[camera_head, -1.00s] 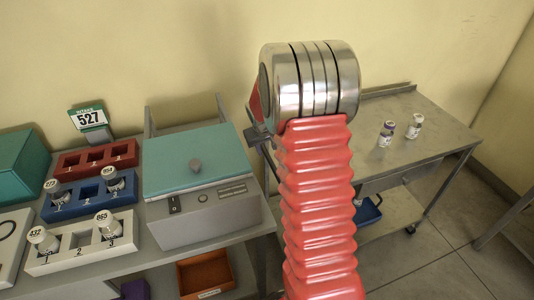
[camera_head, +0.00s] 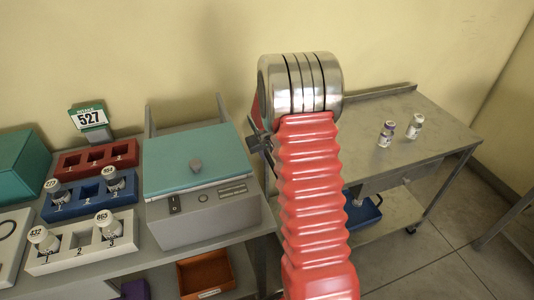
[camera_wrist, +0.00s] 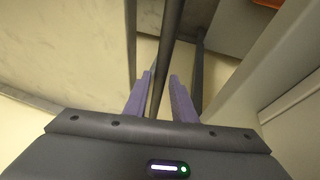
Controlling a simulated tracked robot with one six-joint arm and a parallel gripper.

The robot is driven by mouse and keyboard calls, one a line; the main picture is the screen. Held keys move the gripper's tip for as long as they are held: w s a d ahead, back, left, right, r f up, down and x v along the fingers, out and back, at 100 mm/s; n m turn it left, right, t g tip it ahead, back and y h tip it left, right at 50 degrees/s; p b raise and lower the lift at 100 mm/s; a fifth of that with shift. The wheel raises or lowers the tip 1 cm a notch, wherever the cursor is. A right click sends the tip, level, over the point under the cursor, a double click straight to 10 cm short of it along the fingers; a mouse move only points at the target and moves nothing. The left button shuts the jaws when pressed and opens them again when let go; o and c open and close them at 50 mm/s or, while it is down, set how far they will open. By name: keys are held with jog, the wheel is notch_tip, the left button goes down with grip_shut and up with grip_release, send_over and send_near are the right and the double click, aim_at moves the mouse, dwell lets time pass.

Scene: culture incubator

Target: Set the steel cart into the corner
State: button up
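The steel cart (camera_head: 437,127) stands at the right against the back wall, with a grey top, a lower shelf (camera_head: 392,216) and a caster near its right leg. Its left end is hidden behind my red-sleeved arm. Only a small dark part of my gripper (camera_head: 258,141) shows left of the arm, near that end. In the wrist view, the two purple fingers of my gripper (camera_wrist: 161,76) are apart. A dark bar (camera_wrist: 169,35), possibly the cart's handle, runs between them. I cannot tell whether the fingers touch it.
A bench at the left holds a teal-lidded box (camera_head: 197,160) and vial racks (camera_head: 80,241). The floor (camera_head: 440,270) in front of the cart is clear.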

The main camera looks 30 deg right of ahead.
grip_shut()
dwell(0.5)
